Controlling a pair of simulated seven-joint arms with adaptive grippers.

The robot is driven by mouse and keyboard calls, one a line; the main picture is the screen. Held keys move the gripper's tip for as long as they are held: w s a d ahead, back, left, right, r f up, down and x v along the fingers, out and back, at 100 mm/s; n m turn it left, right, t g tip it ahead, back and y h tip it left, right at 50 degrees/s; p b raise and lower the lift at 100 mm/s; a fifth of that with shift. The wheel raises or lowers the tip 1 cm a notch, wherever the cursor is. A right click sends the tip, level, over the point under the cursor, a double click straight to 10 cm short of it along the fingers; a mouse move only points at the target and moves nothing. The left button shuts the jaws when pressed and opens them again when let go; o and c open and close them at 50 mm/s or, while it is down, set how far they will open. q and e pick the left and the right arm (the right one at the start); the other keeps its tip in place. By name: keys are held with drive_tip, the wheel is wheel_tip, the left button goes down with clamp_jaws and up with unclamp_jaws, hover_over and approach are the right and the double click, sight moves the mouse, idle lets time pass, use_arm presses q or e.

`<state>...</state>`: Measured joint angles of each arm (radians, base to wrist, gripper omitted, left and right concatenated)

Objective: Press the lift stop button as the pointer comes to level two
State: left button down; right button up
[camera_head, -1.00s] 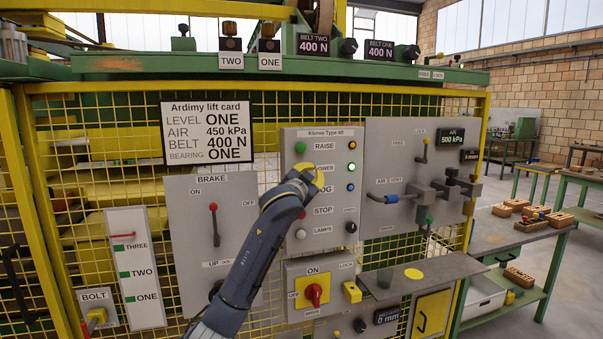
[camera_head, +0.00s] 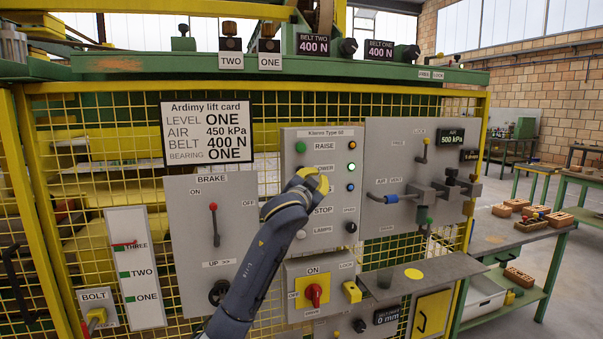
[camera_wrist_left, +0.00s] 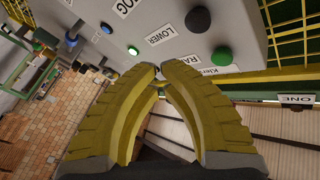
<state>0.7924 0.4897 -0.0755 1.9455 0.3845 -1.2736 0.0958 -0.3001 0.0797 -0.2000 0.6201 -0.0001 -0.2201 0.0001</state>
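The level scale (camera_head: 147,305) is a white strip at the left marked THREE, TWO and ONE beside green marks. Its red pointer (camera_head: 125,244) is at the THREE mark, above TWO. The grey lift panel (camera_head: 335,245) carries RAISE, LOWER and STOP labels. The STOP label (camera_head: 322,210) shows, but its button is hidden behind my left gripper (camera_head: 311,180). The gripper is in front of the button column, around jog and stop height; I cannot tell contact. The left wrist view shows its yellow fingers (camera_wrist_left: 160,80) closed together with nothing between them. My right gripper is out of view.
A brake panel (camera_head: 185,225) with a red-tipped lever (camera_head: 214,222) is left of my arm. A red rotary switch (camera_head: 314,293) sits below. Air valves (camera_head: 425,192) and a shelf (camera_head: 450,268) stick out to the right.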

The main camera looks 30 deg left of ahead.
use_arm(q)
wheel_tip(320, 180, down, 14)
drive_tip(key=shift+w+a+f, duration=0.1)
drive_tip(key=shift+w+a, duration=1.45)
drive_tip(key=shift+a, duration=0.3)
drive_tip(key=shift+w+a, duration=0.15)
idle(1.2)
drive_tip(key=shift+w+a, duration=0.45)
drive_tip(key=shift+a, duration=0.1)
drive_tip(key=s+d, duration=0.4)
drive_tip(key=d, duration=0.1)
drive_tip(key=shift+s+d, duration=0.2)
drive_tip(key=shift+s, duration=0.05)
idle(0.4)
idle(0.9)
